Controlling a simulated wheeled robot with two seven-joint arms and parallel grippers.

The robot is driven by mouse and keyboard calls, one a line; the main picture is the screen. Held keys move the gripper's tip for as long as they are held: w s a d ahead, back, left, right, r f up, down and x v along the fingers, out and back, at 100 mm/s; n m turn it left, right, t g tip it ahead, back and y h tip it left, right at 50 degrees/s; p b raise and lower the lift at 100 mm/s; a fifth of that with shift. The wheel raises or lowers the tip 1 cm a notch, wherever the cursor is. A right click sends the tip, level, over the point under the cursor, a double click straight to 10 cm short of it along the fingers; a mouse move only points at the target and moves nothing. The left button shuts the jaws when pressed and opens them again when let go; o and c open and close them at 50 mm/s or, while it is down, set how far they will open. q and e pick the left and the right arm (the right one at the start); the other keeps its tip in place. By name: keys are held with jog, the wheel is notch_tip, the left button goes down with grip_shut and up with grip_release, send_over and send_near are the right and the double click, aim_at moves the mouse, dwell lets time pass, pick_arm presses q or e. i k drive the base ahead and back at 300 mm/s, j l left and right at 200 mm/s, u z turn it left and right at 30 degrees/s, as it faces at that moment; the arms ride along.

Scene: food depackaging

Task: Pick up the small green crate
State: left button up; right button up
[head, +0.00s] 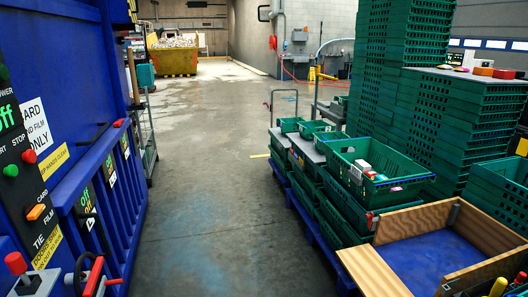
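Two small green crates stand on the far end of the loaded blue pallet right of centre in the head view. One small green crate (290,125) is at the left, and a slightly larger one (322,136) is just right of and nearer than it. I cannot tell which one the task names. A larger open green crate (352,180) with small packages in it tops the nearer stack. Neither of my grippers is in view.
A blue baler (70,190) with buttons and levers fills the left side. Tall green crate stacks (400,110) stand at the right. A wooden-sided box (440,240) is at the lower right. The concrete floor (210,180) between is clear. A yellow skip (173,62) stands far back.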

aim_at(305, 131)
jog(key=i+z, duration=0.15)
jog(key=i, duration=0.5)
jog(key=i+j+z, duration=0.2)
jog(key=i, duration=0.45)
jog(key=i+z, duration=0.15)
jog(key=i, duration=0.45)
jog(key=i+l+z, duration=0.1)
jog(key=i, duration=0.45)
jog(key=i+l+z, duration=0.1)
jog(key=i+l, duration=0.2)
jog(key=i, duration=0.3)
jog(key=i+j+z, duration=0.3)
jog(key=j, duration=0.4)
jog(key=i+j+z, duration=0.2)
jog(key=i+j, duration=0.05)
jog(key=j, duration=0.1)
